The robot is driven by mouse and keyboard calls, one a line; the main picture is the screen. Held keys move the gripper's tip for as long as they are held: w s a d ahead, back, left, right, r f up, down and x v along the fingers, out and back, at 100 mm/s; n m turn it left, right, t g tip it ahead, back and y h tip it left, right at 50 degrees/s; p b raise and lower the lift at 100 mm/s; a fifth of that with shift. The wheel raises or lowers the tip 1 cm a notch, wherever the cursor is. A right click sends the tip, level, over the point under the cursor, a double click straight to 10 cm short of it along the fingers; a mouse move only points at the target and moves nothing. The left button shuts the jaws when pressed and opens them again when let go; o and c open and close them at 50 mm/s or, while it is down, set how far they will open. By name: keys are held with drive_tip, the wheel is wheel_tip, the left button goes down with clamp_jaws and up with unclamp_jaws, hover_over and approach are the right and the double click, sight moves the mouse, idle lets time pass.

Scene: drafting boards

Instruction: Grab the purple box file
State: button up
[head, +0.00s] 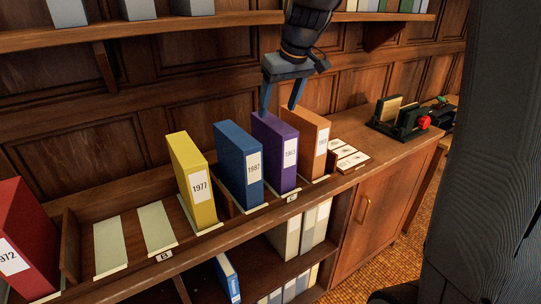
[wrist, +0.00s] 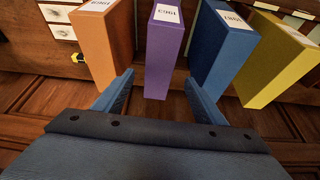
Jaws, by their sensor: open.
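The purple box file (head: 276,153) stands upright on the wooden counter between a blue file (head: 237,165) and an orange file (head: 306,140). Its white label faces front. My gripper (head: 281,110) is open above the top of the purple file, with its fingers spread and nothing between them that I can see held. In the wrist view the purple box file (wrist: 165,48) lies ahead between the two fingertips (wrist: 158,82) of my gripper, with the orange file (wrist: 105,45) to the left and the blue file (wrist: 222,55) to the right.
A yellow file (head: 191,180) stands left of the blue one, and a red file (head: 22,240) at far left. Empty pale slots (head: 157,227) lie between them. White cards (head: 346,155) lie right of the orange file. A shelf (head: 120,30) runs above, behind my gripper.

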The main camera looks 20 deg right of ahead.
sight(274, 121)
drive_tip(key=b+x, duration=0.3)
drive_tip(key=x, duration=0.1)
drive_tip(key=shift+w+d+f, duration=0.1)
drive_tip(key=shift+w+f, duration=0.1)
drive_tip(key=shift+w, duration=0.1)
drive_tip(key=p+x, duration=0.2)
drive_tip(key=x, duration=0.5)
drive_tip(key=shift+f, duration=0.4)
drive_tip(key=shift+f, duration=0.2)
clamp_jaws()
idle(0.4)
